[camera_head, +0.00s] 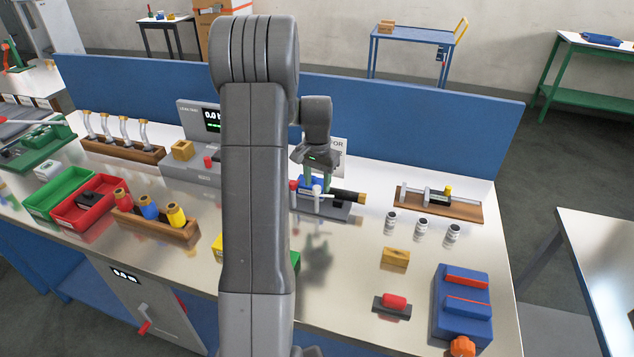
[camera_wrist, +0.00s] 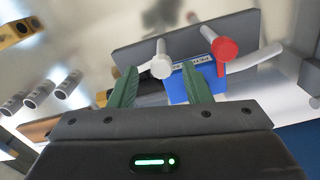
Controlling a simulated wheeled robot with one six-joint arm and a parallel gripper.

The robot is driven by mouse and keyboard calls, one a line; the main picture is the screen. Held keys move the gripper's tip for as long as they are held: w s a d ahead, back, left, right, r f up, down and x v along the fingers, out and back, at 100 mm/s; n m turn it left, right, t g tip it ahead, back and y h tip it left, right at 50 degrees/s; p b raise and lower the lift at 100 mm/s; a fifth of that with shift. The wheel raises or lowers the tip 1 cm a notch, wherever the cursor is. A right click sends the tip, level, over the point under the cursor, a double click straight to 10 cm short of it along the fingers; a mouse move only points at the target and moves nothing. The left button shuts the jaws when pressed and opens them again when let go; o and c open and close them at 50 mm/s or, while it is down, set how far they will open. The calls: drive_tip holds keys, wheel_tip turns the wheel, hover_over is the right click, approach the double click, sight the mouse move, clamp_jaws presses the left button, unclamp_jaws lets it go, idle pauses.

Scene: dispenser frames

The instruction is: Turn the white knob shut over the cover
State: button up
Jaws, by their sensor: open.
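The white knob (camera_wrist: 161,60) is a round white cap on a short stem, beside the blue labelled cover (camera_wrist: 188,88) on a dark grey base (camera_wrist: 195,35). In the head view the white knob (camera_head: 318,188) shows small at the front of the blue cover (camera_head: 309,182). A red knob (camera_wrist: 222,48) stands on the cover's other side. My gripper (camera_wrist: 161,72) has green fingers, open, with one finger to each side of the white knob's stem; I see clear gaps and no grip. In the head view my gripper (camera_head: 316,182) points down over the fixture.
A black-handled part (camera_head: 348,196) lies right of the cover. Several metal cylinders (camera_head: 422,227), a wooden rack (camera_head: 440,204), a yellow block (camera_head: 395,257) and a blue box (camera_head: 463,300) stand further right. A blue panel (camera_head: 400,120) closes the back. My arm hides the middle.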

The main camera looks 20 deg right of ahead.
drive_tip(key=shift+w+f, duration=0.15)
drive_tip(key=shift+f, duration=0.7)
drive_tip(key=shift+c, duration=0.4)
clamp_jaws()
